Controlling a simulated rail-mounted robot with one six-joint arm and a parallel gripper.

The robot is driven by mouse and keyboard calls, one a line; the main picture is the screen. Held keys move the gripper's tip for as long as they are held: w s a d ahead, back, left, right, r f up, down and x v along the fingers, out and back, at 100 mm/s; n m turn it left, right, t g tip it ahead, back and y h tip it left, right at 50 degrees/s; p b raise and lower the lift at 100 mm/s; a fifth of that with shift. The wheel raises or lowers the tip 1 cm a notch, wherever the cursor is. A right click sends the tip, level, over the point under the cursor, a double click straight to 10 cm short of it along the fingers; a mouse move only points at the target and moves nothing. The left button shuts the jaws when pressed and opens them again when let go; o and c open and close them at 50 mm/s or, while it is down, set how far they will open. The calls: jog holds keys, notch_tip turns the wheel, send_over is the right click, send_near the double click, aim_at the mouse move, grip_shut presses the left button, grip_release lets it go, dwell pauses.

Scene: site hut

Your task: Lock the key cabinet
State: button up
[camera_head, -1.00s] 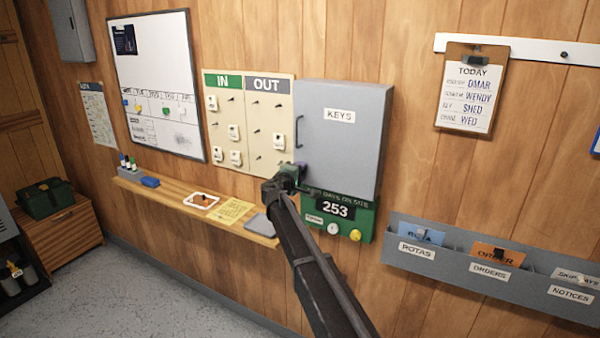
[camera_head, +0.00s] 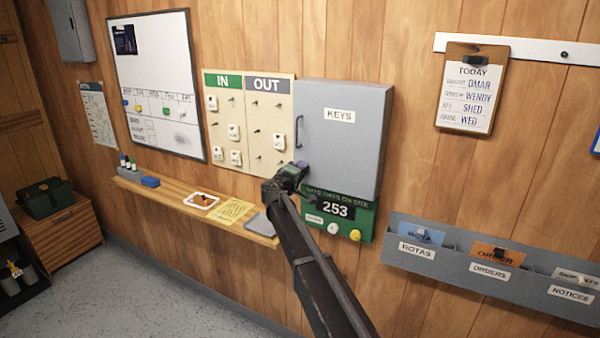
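The grey key cabinet (camera_head: 345,140) hangs on the wood wall with its door closed. It carries a KEYS label (camera_head: 339,115) and a dark handle (camera_head: 298,132) at its left edge. My gripper (camera_head: 300,170) is at the cabinet's lower left corner, below the handle, seen from behind. A small purple thing (camera_head: 303,164) shows at its tip; I cannot tell what it is or whether the fingers hold it. My gripper and arm hide that corner, and no lock or key is clearly visible.
A green safe-days board (camera_head: 342,213) sits just under the cabinet. An IN/OUT tag board (camera_head: 248,122) is close on the left. A wooden shelf (camera_head: 170,195) with a tray and papers runs below. A grey document rack (camera_head: 480,265) is at right.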

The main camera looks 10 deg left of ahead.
jog(key=o, duration=0.3)
jog(key=shift+o, duration=0.2)
jog(key=v, duration=1)
jog(key=shift+s+a, duration=0.15)
jog(key=shift+s, duration=0.2)
